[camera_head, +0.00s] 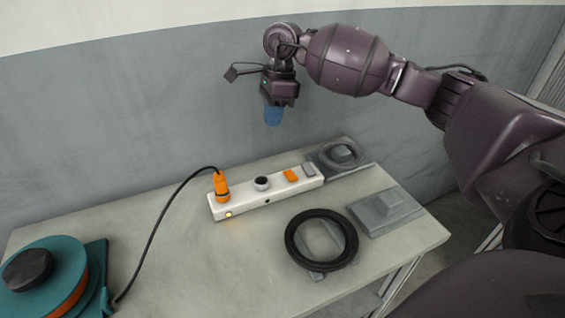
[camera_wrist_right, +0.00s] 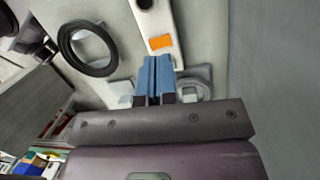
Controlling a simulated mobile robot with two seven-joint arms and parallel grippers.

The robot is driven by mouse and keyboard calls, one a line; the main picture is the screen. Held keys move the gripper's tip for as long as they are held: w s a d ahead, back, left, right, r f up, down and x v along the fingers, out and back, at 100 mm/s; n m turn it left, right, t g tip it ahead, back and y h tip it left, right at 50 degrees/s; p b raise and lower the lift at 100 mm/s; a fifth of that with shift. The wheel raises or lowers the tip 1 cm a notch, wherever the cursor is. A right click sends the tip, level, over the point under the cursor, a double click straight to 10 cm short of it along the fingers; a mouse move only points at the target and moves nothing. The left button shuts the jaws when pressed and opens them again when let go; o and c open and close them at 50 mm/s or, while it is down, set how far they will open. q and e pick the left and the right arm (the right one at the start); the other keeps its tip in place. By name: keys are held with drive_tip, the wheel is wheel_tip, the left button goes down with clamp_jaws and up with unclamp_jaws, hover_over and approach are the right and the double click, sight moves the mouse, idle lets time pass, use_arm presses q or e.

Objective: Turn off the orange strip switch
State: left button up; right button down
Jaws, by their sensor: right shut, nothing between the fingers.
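The orange switch (camera_head: 291,175) sits on top of a white power strip (camera_head: 245,205) on the table. A small amber light (camera_head: 228,214) glows at the strip's left end. An orange plug (camera_head: 221,187) with a black cord stands in the strip's left socket. My right gripper (camera_head: 272,122) is shut and empty, fingers pointing down, raised above and behind the strip. In the right wrist view the orange switch (camera_wrist_right: 160,42) shows just beyond the blue fingertips (camera_wrist_right: 156,58), with no contact visible. My left gripper is out of view.
A teal reel (camera_head: 45,265) stands at the table's left. A black ring (camera_head: 321,240) lies in front of the strip. A grey block (camera_head: 385,208) and a grey ring (camera_head: 340,155) lie on the right. The wall (camera_head: 120,110) rises behind the table.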

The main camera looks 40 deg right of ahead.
drive_tip(key=s+d+h, duration=0.1)
drive_tip(key=s+d+n+g+h, duration=0.1)
drive_tip(key=shift+s+d+n+g, duration=0.1)
drive_tip(key=shift+d+n+g, duration=0.2)
drive_tip(key=shift+d, duration=0.1)
drive_tip(key=shift+f, duration=0.1)
drive_tip(key=b, duration=0.2)
approach(292, 176)
drive_tip(key=f, duration=0.4)
drive_tip(key=s+f, duration=0.1)
drive_tip(key=f, duration=0.1)
drive_tip(key=shift+s+f, duration=0.15)
drive_tip(key=shift+f, duration=0.55)
